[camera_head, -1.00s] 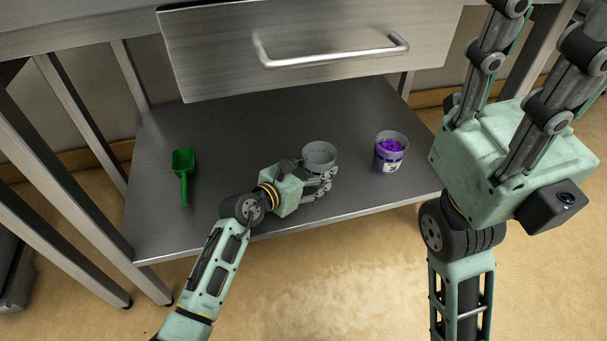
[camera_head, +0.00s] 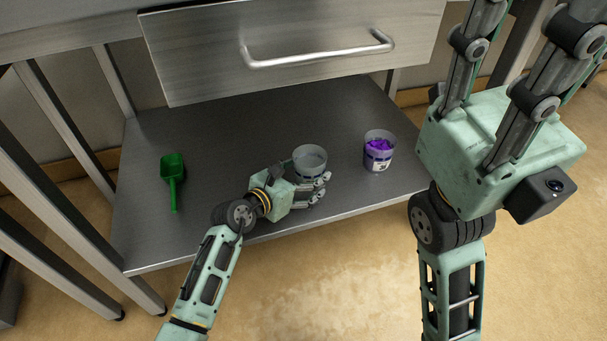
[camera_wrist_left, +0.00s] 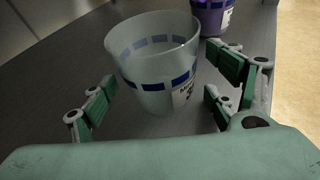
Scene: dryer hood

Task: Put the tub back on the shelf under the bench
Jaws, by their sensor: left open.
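The clear tub (camera_head: 310,160), with a band of blue marks and a white label, stands upright on the lower shelf (camera_head: 225,130) under the bench. It also shows in the left wrist view (camera_wrist_left: 155,70), where no contents can be made out. My left gripper (camera_head: 316,186) is low over the shelf at the tub's near side. In the left wrist view its fingers (camera_wrist_left: 165,95) are open on both sides of the tub, with gaps to its wall. My right gripper (camera_head: 505,95) is large at the right; its fingertips are cut off by the frame edge.
A similar tub with purple contents (camera_head: 379,155) stands to the right on the shelf. A green scoop (camera_head: 173,180) lies on the left. A drawer (camera_head: 300,50) with a bar handle hangs above the shelf. Metal legs (camera_head: 60,125) stand at the left.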

